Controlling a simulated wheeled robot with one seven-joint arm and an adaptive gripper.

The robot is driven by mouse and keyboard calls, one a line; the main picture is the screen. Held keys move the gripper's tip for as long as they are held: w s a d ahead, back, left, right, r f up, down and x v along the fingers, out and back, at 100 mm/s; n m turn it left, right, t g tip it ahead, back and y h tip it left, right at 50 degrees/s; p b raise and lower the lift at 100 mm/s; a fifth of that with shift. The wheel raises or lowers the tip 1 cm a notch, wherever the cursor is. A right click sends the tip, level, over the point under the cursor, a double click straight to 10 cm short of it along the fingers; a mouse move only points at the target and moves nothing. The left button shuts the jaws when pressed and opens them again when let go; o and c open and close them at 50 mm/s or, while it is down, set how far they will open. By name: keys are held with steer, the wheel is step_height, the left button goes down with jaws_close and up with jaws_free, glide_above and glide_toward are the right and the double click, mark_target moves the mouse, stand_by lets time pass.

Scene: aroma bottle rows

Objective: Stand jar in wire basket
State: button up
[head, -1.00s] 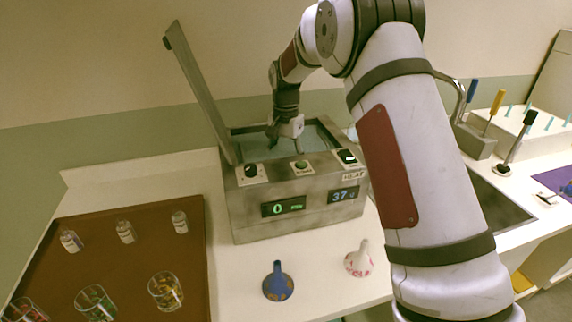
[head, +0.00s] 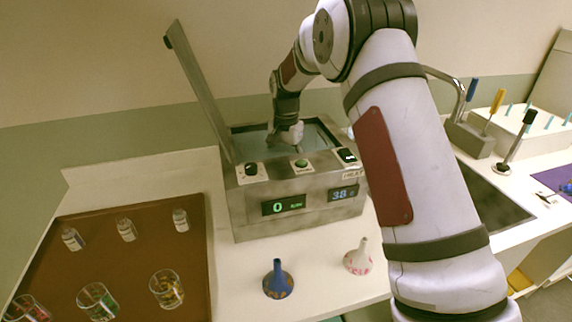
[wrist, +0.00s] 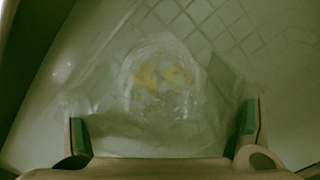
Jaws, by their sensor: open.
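My gripper (head: 290,143) reaches down into the open bath (head: 330,208); its fingertips are partly hidden by the bath's front wall. In the wrist view my gripper (wrist: 162,118) is open, one green-padded finger at each side. A clear, round glass jar (wrist: 158,82) with yellow bits shows between and beyond the fingers, blurred through what looks like water. A square wire grid, apparently the wire basket (wrist: 222,38), shows around and behind it. I cannot tell whether the jar stands upright or touches the grid. The jar is hidden in the head view.
The bath's raised lid (head: 198,95) stands to the left of my arm. A brown tray (head: 125,265) at left holds small bottles and glasses. A sink (head: 490,205) lies at right.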

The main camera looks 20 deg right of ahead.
step_height(320, 180, up, 11)
steer(key=b, duration=0.2)
steer(key=s+r+n+t, duration=0.1)
steer(key=s+r+n, duration=0.1)
steer(key=s+r, duration=0.75)
steer(key=s+r+n+t, duration=0.2)
steer(key=s+n, duration=0.3)
steer(key=s, duration=1.5)
steer(key=s+f+n+t, duration=0.1)
steer(key=s+f, duration=0.3)
steer(key=s, duration=0.6)
steer(key=shift+d+f+n+t, duration=0.2)
steer(key=shift+f+n+t, duration=0.1)
steer(key=shift+f+n, duration=0.15)
